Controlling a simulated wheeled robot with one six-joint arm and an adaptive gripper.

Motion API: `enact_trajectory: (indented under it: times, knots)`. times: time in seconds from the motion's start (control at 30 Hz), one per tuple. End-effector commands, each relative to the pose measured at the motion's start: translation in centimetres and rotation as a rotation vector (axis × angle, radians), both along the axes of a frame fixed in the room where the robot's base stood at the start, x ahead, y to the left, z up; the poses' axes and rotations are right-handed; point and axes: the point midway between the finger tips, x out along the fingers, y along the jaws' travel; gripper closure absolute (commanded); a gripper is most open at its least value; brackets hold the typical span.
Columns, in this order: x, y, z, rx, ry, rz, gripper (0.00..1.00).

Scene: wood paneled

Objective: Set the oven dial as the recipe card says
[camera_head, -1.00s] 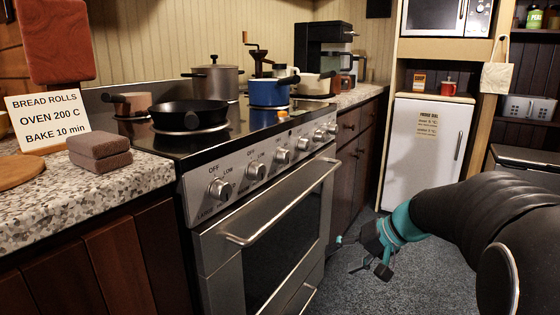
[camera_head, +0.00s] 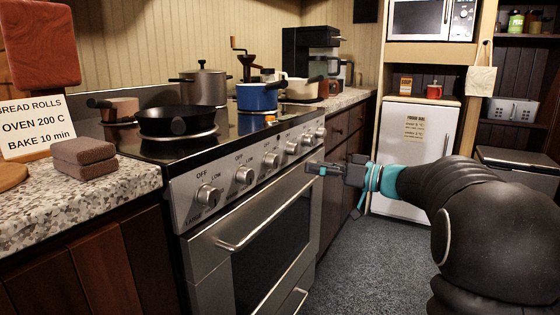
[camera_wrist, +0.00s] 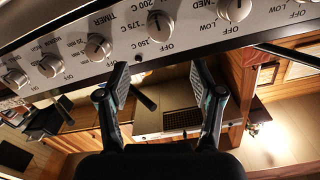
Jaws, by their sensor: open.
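The recipe card (camera_head: 32,126) stands on the counter at the left and reads "BREAD ROLLS, OVEN 200 C, BAKE 10 min". The oven dial (camera_head: 271,160) is the third knob from the left on the steel panel. In the wrist view the dial (camera_wrist: 160,25) has marks for OFF, 150 C, 175 C and 200 C around it; its exact setting is hard to read. My gripper (camera_head: 318,168) is in front of the panel, right of the dial. In the wrist view my gripper (camera_wrist: 158,72) is open and empty, its fingertips apart from the dial.
The timer knob (camera_wrist: 97,47) is beside the oven dial, with burner knobs (camera_head: 208,195) further along. The oven door handle (camera_head: 230,246) juts out below the panel. A skillet (camera_head: 180,122) and blue pot (camera_head: 257,97) stand on the stovetop. The floor (camera_head: 365,255) in front is clear.

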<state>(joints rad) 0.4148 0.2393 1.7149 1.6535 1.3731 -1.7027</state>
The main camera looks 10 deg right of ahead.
Motion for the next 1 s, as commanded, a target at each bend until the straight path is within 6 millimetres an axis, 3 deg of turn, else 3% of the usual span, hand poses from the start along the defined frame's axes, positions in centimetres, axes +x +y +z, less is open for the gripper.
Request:
enact_trajectory:
  times: [0.5, 0.7, 1.0]
  knots:
    - [5.4, 7.5, 0.0, 0.001, 0.003, 0.002, 0.34]
    - [6.4, 8.8, 0.0, 0.001, 0.002, 0.001, 0.34]
    - [6.6, 9.1, 0.0, 0.000, 0.002, 0.000, 0.34]
